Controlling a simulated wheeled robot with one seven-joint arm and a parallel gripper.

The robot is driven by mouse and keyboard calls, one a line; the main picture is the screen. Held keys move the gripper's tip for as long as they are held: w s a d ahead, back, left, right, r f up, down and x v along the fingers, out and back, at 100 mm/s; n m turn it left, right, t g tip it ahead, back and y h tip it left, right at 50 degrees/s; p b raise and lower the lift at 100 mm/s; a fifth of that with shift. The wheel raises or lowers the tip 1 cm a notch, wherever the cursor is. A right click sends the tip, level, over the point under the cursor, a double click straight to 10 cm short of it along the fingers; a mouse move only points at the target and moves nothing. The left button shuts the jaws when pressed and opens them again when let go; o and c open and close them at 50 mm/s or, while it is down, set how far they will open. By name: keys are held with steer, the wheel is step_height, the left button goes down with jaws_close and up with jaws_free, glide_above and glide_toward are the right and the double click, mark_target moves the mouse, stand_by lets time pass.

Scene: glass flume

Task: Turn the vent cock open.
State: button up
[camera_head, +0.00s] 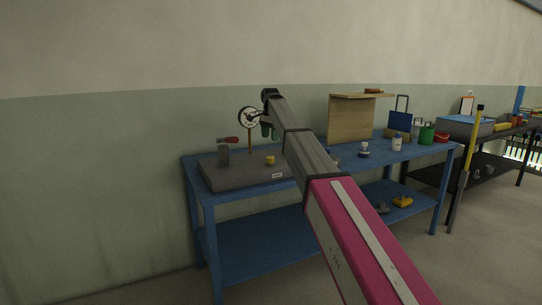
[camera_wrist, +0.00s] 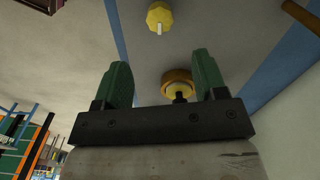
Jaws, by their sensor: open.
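My gripper (camera_wrist: 162,66) is open in the wrist view, its two green fingers spread and nothing gripped. A round brass-coloured fitting (camera_wrist: 177,77) shows between the fingers; its depth relative to them is unclear. A yellow knob (camera_wrist: 160,16) with a pale pointer lies beyond the fingertips. In the head view, my gripper (camera_head: 268,131) is above the grey block, near the gauge. A yellow knob (camera_head: 269,160) stands on the block, and a red-handled lever fitting (camera_head: 227,142) stands at its left. I cannot tell for certain which fitting is the vent cock.
The grey block (camera_head: 230,176) sits on a blue bench (camera_head: 205,192). A round gauge (camera_head: 249,117) on a brass stem stands at its back. My arm hides the bench's middle.

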mark_target(270, 157)
step_height(270, 157, down, 11)
steer(key=shift+r, duration=0.1)
stand_by(0.4)
steer(key=c, duration=0.9)
